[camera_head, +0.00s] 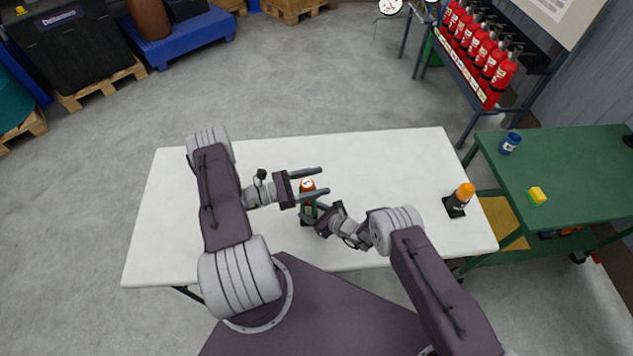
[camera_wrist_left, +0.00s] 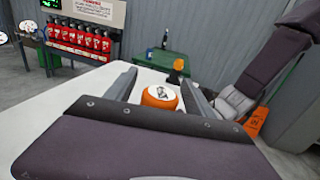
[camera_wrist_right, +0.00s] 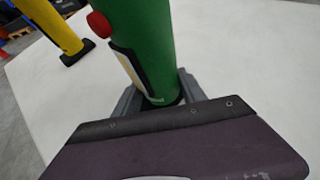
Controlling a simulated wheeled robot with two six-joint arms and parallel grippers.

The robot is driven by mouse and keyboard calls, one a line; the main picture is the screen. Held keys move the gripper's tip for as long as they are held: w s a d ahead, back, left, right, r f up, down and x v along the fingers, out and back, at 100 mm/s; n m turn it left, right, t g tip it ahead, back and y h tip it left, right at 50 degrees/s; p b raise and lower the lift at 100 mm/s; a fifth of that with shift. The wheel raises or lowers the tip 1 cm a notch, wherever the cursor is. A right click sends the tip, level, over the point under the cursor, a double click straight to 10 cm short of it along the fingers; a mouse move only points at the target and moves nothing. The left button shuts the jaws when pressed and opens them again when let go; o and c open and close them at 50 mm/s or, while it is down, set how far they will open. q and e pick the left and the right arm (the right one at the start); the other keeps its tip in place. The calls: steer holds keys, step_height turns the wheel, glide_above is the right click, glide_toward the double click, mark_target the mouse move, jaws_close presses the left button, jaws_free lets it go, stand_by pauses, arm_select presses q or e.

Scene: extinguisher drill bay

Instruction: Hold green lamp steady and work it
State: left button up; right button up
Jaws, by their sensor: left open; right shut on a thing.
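The green lamp (camera_head: 309,208) stands upright near the front middle of the white table, with an orange cap on top. In the right wrist view its green body (camera_wrist_right: 150,45) carries a red button (camera_wrist_right: 99,24) and a pale label. My right gripper (camera_head: 317,220) is shut on the lower part of the body. My left gripper (camera_head: 323,181) is open, its fingers on either side of the orange cap, which shows between them in the left wrist view (camera_wrist_left: 160,97). Whether they touch the cap I cannot tell.
A second lamp (camera_head: 459,200), with an orange top and black base, stands at the table's right. The white table (camera_head: 390,160) is otherwise clear. Red extinguishers (camera_head: 490,65) hang behind.

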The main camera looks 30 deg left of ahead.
arm_select(q)
step_height(320, 180, up, 10)
steer(key=shift+f, duration=0.2)
stand_by(0.4)
arm_select(e)
steer(key=o, duration=1)
steer(key=shift+o, duration=0.2)
steer(key=v, duration=1.2)
